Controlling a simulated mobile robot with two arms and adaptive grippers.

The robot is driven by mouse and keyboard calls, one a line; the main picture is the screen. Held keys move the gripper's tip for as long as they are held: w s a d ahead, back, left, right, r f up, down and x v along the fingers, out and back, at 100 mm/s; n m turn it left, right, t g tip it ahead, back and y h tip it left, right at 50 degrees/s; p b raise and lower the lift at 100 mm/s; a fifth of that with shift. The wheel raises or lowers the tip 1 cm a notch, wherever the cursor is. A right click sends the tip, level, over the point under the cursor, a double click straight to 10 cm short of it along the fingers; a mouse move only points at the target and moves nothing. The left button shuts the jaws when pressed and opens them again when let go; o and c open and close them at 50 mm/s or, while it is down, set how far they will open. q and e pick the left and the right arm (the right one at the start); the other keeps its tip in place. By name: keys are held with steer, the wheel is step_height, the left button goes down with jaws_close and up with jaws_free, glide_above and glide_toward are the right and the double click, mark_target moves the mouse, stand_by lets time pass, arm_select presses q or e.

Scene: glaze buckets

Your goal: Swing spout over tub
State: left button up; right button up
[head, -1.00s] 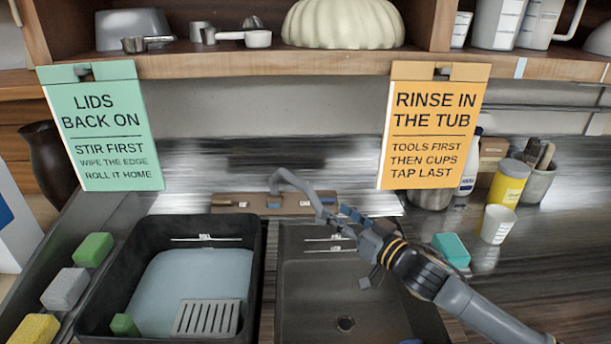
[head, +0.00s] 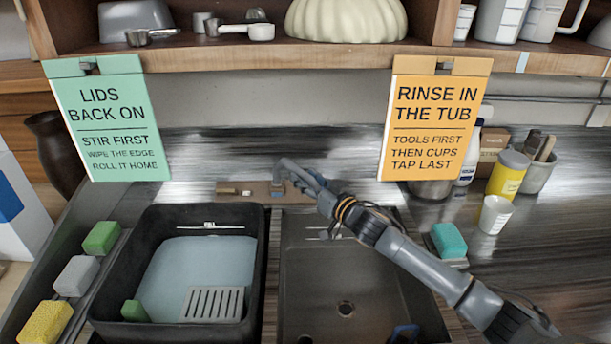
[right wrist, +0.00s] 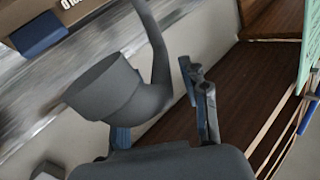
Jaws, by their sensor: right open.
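My right gripper (head: 312,182) is open at the spout's end. In the right wrist view the spout's wide grey outlet (right wrist: 105,88) lies between the parted fingers (right wrist: 162,122); I cannot tell whether they touch it. The black tub (head: 258,262) holds pale water, a green block and a grey slotted piece.
A dark sink basin (head: 318,270) with a drain lies right of the tub. Sponges (head: 75,275) line the left edge; a teal sponge (head: 448,240) and white cup (head: 495,214) stand right. Hanging signs (head: 112,120) (head: 432,120) flank the tap under the shelf (head: 270,58).

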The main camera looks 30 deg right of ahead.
arm_select(q)
steer(key=shift+s, duration=0.3)
arm_select(e)
steer(key=shift+w, duration=0.4)
steer(key=shift+c, duration=0.2)
jaws_close()
arm_select(q)
steer(key=shift+s+d, duration=0.1)
